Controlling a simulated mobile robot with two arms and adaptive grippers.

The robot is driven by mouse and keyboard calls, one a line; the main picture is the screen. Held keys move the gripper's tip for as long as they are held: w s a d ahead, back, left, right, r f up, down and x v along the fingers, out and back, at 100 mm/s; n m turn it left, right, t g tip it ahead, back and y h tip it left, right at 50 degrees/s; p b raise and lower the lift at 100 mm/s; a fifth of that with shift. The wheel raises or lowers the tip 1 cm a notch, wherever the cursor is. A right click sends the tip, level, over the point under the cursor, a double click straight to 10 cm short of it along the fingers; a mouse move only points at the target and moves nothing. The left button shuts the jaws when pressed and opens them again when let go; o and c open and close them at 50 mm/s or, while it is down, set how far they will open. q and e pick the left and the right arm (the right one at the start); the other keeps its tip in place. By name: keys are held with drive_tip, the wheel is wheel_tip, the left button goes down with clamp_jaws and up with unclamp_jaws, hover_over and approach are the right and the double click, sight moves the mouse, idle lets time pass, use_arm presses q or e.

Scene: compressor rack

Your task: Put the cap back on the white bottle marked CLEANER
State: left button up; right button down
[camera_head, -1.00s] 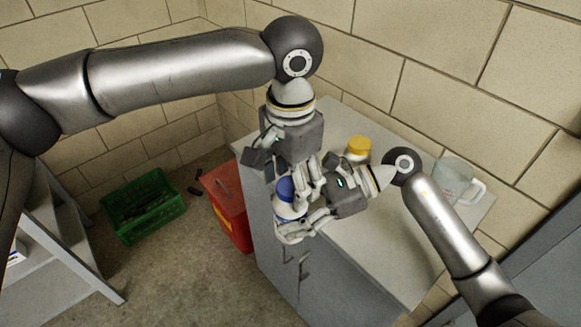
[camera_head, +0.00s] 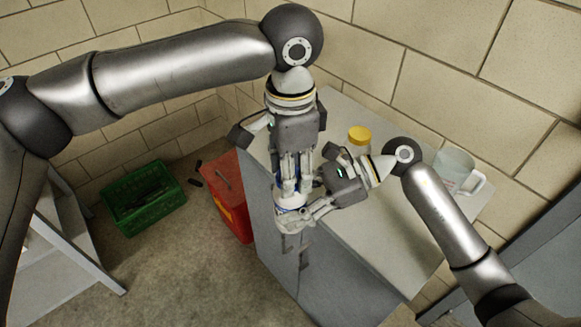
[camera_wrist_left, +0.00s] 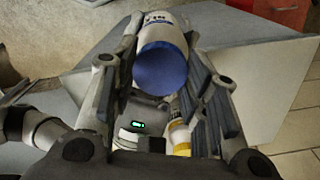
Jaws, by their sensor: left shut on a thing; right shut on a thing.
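The white bottle (camera_head: 290,217) is held just above the near-left edge of the grey cabinet top. My right gripper (camera_head: 300,214) is shut around the bottle from the right. My left gripper (camera_head: 291,188) points down from above, its fingers shut on the blue cap. In the left wrist view the blue cap (camera_wrist_left: 163,70) sits between the finger pads, in line with the white bottle (camera_wrist_left: 160,22), whose dark lettering is too small to read. Whether the cap is fully seated cannot be told. In the head view the fingers hide most of the cap.
A yellow-lidded jar (camera_head: 359,137) and a clear pitcher (camera_head: 454,172) stand on the grey cabinet top (camera_head: 375,225). The brick wall is close behind.

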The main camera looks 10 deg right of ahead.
use_arm(q)
drive_tip(key=o, duration=1.1)
drive_tip(key=shift+r, duration=2.3)
drive_tip(key=shift+c, duration=0.3)
drive_tip(key=shift+w+r+n, duration=0.1)
drive_tip(key=shift+r+n, duration=0.6)
wheel_tip(320, 180, up, 2)
drive_tip(key=n, duration=0.3)
